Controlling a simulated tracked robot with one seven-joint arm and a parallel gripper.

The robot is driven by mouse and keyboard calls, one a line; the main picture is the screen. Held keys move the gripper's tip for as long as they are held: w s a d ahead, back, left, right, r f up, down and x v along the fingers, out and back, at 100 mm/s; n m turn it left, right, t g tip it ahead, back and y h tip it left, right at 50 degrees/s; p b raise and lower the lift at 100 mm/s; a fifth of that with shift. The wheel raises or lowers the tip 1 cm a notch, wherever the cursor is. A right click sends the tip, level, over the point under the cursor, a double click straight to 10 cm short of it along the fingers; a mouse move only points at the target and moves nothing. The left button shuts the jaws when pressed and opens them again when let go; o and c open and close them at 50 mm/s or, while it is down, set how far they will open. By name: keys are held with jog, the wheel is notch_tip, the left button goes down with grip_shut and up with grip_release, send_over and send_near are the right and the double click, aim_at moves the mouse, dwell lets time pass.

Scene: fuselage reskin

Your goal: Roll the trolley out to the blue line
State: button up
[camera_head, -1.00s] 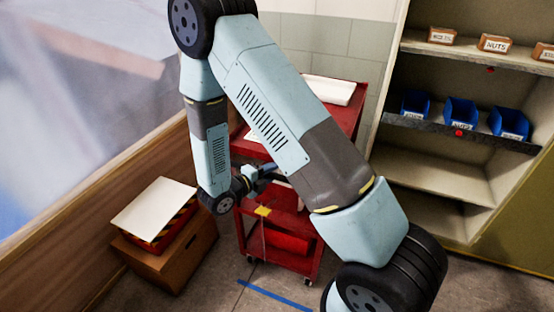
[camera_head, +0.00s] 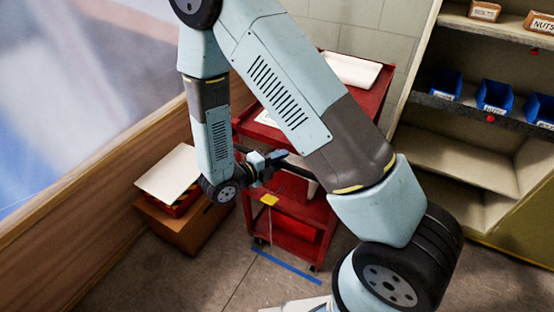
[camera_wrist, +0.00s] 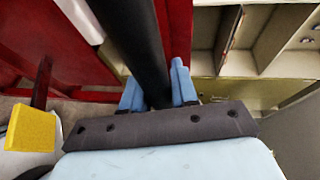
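The red trolley (camera_head: 300,228) stands in the middle of the head view, with a white tray (camera_head: 351,70) on its top. A black handle bar (camera_wrist: 147,45) runs between the blue fingers of my gripper (camera_wrist: 157,92) in the wrist view, with both fingers against it. In the head view my gripper (camera_head: 266,164) is at the trolley's near side, and my arm hides part of the trolley. The blue line (camera_head: 286,266) lies on the floor just in front of the trolley's near wheels, with the left wheel almost at it.
A brown box (camera_head: 187,226) with a red case and a white panel (camera_head: 170,173) on it stands left of the trolley, by the wooden-edged wall. Shelving (camera_head: 460,150) with blue bins (camera_head: 495,97) stands on the right. A yellow tag (camera_head: 269,200) hangs at the trolley's near side. The floor in front is clear.

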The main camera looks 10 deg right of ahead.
jog(key=o, duration=0.4)
jog(key=shift+d+f, duration=0.1)
jog(key=shift+f, duration=0.05)
jog(key=shift+c, duration=0.2)
jog(key=v, duration=1.4)
jog(key=shift+d, duration=0.15)
